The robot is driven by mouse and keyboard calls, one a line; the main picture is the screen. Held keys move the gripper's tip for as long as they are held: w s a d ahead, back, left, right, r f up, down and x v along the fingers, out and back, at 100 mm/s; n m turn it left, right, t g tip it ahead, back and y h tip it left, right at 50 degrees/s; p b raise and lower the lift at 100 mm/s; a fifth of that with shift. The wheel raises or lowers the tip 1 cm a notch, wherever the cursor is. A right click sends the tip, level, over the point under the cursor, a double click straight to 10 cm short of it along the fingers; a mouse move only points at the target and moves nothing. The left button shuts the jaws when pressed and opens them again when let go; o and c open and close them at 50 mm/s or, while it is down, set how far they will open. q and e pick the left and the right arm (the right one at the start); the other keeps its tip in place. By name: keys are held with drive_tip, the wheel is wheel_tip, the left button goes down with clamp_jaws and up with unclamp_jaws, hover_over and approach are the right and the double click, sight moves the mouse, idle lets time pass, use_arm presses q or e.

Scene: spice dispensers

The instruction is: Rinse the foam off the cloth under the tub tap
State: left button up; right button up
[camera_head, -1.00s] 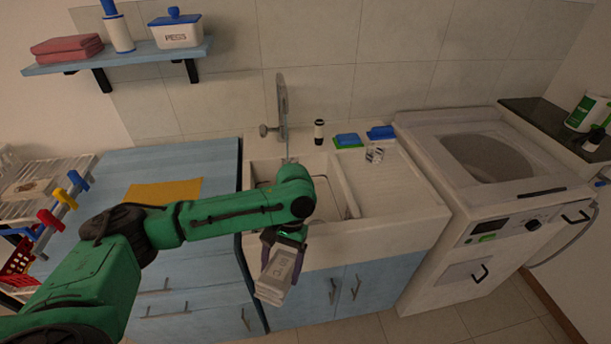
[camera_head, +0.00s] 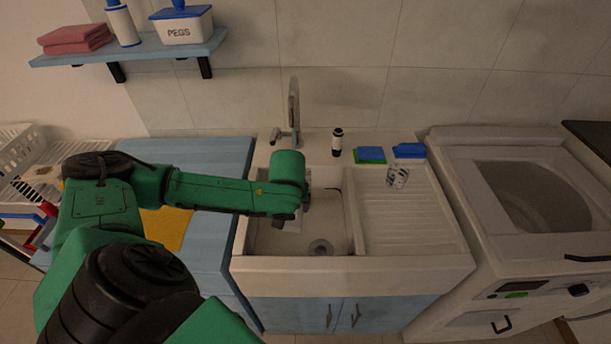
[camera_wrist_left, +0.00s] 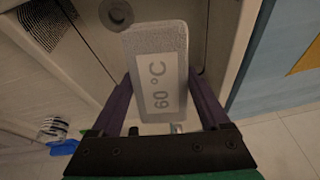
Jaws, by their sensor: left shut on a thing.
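My left gripper (camera_wrist_left: 163,100) is shut on a pale grey folded cloth (camera_wrist_left: 158,45) with a label reading "60 °C". In the wrist view the cloth stands between the two purple fingers, over the tub with its round drain (camera_wrist_left: 115,12). The arm reaches over the left part of the white tub (camera_head: 350,264). The metal tap (camera_head: 293,108) stands behind it. I cannot make out running water or clear foam. My right gripper is not in view.
A dark bottle (camera_head: 337,142), a green-and-blue sponge (camera_head: 370,154), a blue item (camera_head: 409,151) and a small clear glass (camera_head: 397,177) stand by the ridged drainboard (camera_head: 405,220). A washing machine (camera_head: 530,200) is at right. A yellow cloth (camera_head: 168,228) lies on the left counter.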

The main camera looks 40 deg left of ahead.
use_arm(q)
drive_tip(key=shift+a+f, duration=0.1)
drive_tip(key=shift+a, duration=0.05)
drive_tip(key=shift+s+a+r+b, duration=0.2)
drive_tip(key=shift+a+b, duration=0.45)
drive_tip(key=shift+b, duration=0.45)
drive_tip(key=w, duration=0.1)
drive_tip(key=w+b, duration=0.1)
drive_tip(key=w+a+f, duration=0.1)
drive_tip(key=w, duration=0.1)
drive_tip(key=a+b, duration=0.1)
drive_tip(key=w+b, duration=0.1)
drive_tip(key=shift+w+a+f, duration=0.3)
drive_tip(key=shift+w, duration=0.05)
drive_tip(key=shift+w+a+b, duration=0.25)
drive_tip(key=shift+w+b, duration=0.05)
drive_tip(key=shift+b, duration=0.25)
drive_tip(key=w, duration=0.1)
drive_tip(key=w+a, duration=0.2)
drive_tip(key=w, duration=0.1)
drive_tip(key=shift+a+f+p, duration=0.2)
drive_tip(key=shift+f+p, duration=0.1)
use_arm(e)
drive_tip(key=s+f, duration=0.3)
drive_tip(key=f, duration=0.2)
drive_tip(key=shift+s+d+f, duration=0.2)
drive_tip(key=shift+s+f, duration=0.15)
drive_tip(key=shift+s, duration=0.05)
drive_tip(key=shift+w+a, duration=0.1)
